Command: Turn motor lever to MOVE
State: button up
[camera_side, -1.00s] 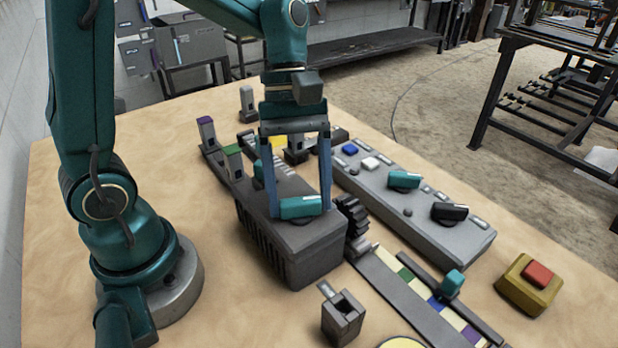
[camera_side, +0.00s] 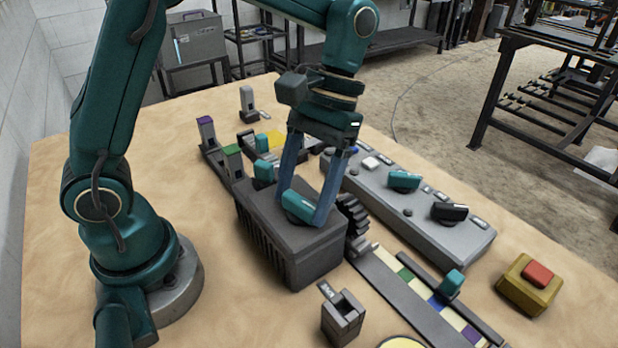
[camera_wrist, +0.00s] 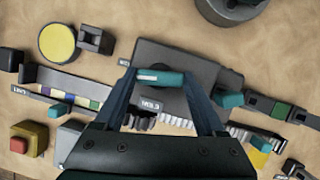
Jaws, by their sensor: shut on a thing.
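The teal motor lever (camera_side: 297,205) sits on top of the dark grey motor box (camera_side: 290,243). In the side view it slants from upper left to lower right. My gripper (camera_side: 300,209) comes down from above, its blue-grey fingers shut on the lever's two ends. In the wrist view the lever (camera_wrist: 160,77) lies crosswise between the fingers, over the motor box (camera_wrist: 205,62). Small labels (camera_wrist: 152,106) show on the box, but I cannot read them surely.
A dark gear (camera_side: 353,215) and a striped rail (camera_side: 420,300) with a teal slider (camera_side: 452,284) lie right of the box. A control panel (camera_side: 420,205) with knobs stands behind. A red button (camera_side: 538,273) is at the right. A small grey block (camera_side: 342,317) stands in front.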

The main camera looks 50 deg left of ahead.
jog(key=shift+d+m+y, duration=0.1)
jog(key=shift+m+y, duration=0.4)
jog(key=shift+m, duration=0.6)
jog(key=o, duration=1.3)
jog(key=shift+v, duration=2.6)
